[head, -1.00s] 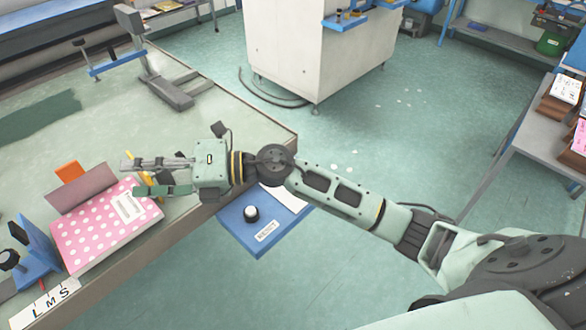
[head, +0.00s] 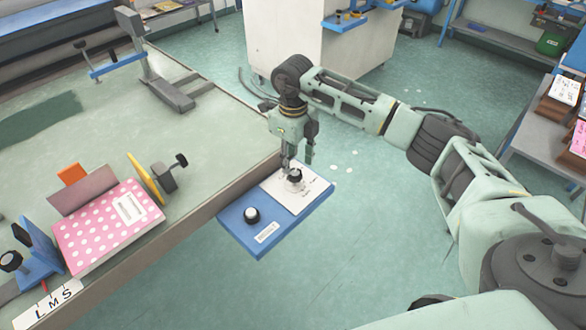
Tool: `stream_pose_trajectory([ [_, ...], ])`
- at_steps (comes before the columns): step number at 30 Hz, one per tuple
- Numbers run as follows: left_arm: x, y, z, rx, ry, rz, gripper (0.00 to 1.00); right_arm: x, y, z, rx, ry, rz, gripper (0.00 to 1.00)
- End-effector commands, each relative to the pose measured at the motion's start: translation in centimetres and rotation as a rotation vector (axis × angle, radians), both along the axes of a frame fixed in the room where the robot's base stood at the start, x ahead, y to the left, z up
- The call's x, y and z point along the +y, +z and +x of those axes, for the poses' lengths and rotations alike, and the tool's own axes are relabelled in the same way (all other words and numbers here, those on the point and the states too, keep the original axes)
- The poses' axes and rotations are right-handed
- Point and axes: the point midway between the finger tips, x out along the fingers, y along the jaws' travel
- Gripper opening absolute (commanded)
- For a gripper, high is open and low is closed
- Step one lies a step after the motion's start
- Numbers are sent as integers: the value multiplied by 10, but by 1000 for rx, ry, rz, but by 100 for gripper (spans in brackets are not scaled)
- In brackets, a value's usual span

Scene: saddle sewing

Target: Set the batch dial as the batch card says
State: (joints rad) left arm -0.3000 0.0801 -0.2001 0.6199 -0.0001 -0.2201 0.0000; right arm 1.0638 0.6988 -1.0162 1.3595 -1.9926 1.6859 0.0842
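A blue panel (head: 238,232) juts out from the table's front edge. A dial with a dark knob and pale top (head: 295,179) sits on the panel's white plate (head: 310,195); the plate's marks are too small to read. My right gripper (head: 298,166) points down just over this dial, its fingers spread and partly hiding it; I cannot tell whether they touch it. A second black knob with a white top (head: 251,214) sits on the panel's blue part, beside a small white label (head: 267,232). I cannot tell which card is the batch card. My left gripper is out of view.
On the table (head: 215,140), a pink polka-dot block (head: 95,230) bears a white label (head: 129,207), with a yellow-edged clamp (head: 150,180) behind it. A blue clamp (head: 38,258) and an L-M-S strip (head: 52,305) lie at left. The mid-table is fairly clear.

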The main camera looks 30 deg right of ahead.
Motion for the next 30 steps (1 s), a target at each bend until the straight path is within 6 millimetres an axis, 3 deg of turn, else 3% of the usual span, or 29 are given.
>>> stream_pose_trajectory([
  [9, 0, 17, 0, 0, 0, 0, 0, 1, -43, 0, 1, 0, 3, 40],
  [20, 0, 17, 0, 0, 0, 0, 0, 1, -51, 0, -1, 1, 3, 40],
  [30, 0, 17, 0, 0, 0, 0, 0, 2, -51, 0, 0, 2, 5, 10],
])
